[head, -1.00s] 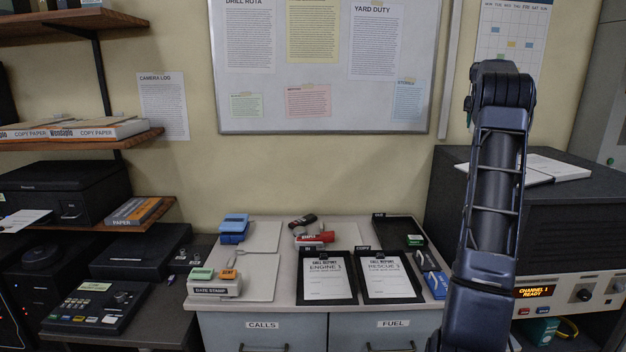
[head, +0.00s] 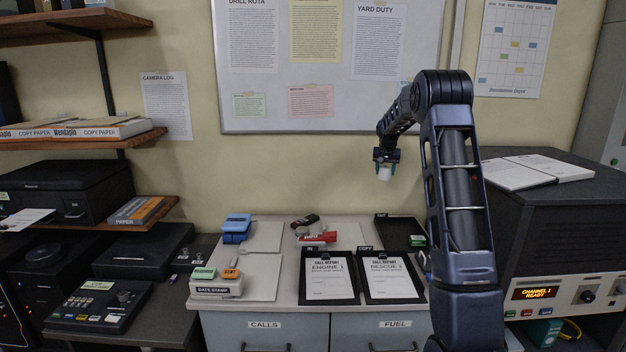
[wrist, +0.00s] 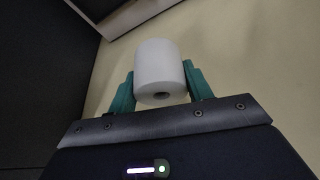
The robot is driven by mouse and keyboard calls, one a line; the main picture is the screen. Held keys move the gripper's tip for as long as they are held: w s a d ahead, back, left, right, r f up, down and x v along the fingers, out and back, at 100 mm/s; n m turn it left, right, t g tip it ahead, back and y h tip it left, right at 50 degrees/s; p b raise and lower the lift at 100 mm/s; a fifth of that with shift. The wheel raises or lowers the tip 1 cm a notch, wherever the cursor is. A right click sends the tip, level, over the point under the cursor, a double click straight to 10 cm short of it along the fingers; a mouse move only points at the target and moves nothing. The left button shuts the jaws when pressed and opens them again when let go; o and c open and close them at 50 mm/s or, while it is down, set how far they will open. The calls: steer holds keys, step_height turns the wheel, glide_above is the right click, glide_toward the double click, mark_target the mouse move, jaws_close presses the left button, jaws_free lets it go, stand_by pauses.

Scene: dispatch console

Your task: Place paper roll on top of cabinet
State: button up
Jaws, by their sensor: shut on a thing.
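The white paper roll (wrist: 159,70) is between the two teal fingers of my gripper (wrist: 160,88) in the wrist view, with its hollow core showing at the lower end. My gripper is shut on it. In the head view the roll (head: 384,173) hangs small below my gripper (head: 385,168), in the air in front of the wall and above the back right of the cabinet (head: 272,302). The cabinet has drawers labelled CALLS and FUEL. The roll is well clear of the cabinet top.
The cabinet top holds two clipboards (head: 389,277), a red stapler-like item (head: 318,238), a blue item (head: 236,228), a date stamp set (head: 216,284) and a black tray (head: 400,231). A dark radio console (head: 545,225) stands to the right. A whiteboard (head: 330,65) hangs behind.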

steer(key=a+f+n+y, duration=0.1)
steer(key=a+f+n, duration=0.25)
steer(key=f, duration=1.05)
step_height(320, 180, up, 8)
steer(key=a, duration=0.1)
steer(key=s+a+n+y, duration=0.1)
steer(key=s+a+n, duration=0.15)
steer(key=a, duration=2.05)
steer(key=n+g+y, duration=0.1)
steer(key=n+y, duration=0.2)
steer(key=n, duration=0.4)
glide_above(165, 311)
steer(key=s+d, duration=0.1)
step_height(165, 311, down, 20)
steer(key=shift+d+r, duration=0.1)
steer(key=shift+f, duration=2.5)
steer(key=shift+f, duration=0.15)
